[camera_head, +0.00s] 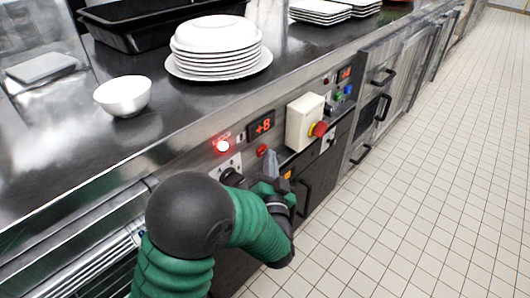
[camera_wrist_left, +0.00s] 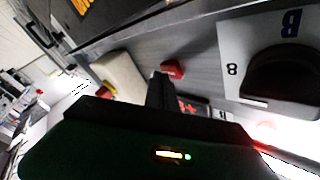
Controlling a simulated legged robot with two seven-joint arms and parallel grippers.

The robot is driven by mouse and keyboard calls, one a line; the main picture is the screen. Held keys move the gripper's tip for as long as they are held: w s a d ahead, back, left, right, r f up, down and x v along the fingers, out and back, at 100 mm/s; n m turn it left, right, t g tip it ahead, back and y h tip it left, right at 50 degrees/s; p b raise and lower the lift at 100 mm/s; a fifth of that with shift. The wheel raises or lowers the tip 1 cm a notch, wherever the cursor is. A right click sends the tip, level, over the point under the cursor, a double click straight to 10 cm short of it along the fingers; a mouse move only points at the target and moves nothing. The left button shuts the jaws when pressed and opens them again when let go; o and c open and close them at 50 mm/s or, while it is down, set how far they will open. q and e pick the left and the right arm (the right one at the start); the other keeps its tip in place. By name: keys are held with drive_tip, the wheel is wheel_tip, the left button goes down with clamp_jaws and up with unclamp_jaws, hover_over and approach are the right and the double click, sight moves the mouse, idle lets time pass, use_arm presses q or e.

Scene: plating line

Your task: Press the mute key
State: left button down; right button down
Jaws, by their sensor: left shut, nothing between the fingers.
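A small red key (camera_head: 262,150), likely the mute key, sits on the counter's front panel just below a red display reading "+8" (camera_head: 262,125). Its label is not legible. In the left wrist view the red key (camera_wrist_left: 172,69) shows just beyond the tip of my fingers. My left gripper (camera_head: 271,160) is shut and empty, its grey fingers close to the key at its lower right. I cannot tell whether they touch it. The closed fingers (camera_wrist_left: 160,90) also show in the left wrist view. My right gripper is not in view.
A lit red lamp (camera_head: 222,146) is left of the display. A black knob (camera_head: 232,177) sits below it, beside my gripper. A cream box (camera_head: 304,122) with a red stop button (camera_head: 320,129) juts out to the right. Stacked plates (camera_head: 218,50) and a bowl (camera_head: 123,96) stand on the counter.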

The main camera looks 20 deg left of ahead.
use_arm(q)
drive_tip(key=shift+a, duration=0.25)
drive_tip(key=shift+d, duration=0.1)
idle(0.3)
drive_tip(key=shift+s+d, duration=0.3)
drive_tip(key=shift+d, duration=0.55)
drive_tip(key=shift+s+d+p, duration=0.1)
drive_tip(key=shift+s+d, duration=0.2)
drive_tip(key=shift+d, duration=0.5)
drive_tip(key=shift+s+d+p, duration=0.15)
drive_tip(key=shift+s+d, duration=0.1)
drive_tip(key=shift+d, duration=0.5)
drive_tip(key=shift+s+d+p, duration=0.1)
drive_tip(key=shift+s+d, duration=0.2)
drive_tip(key=shift+d, duration=0.5)
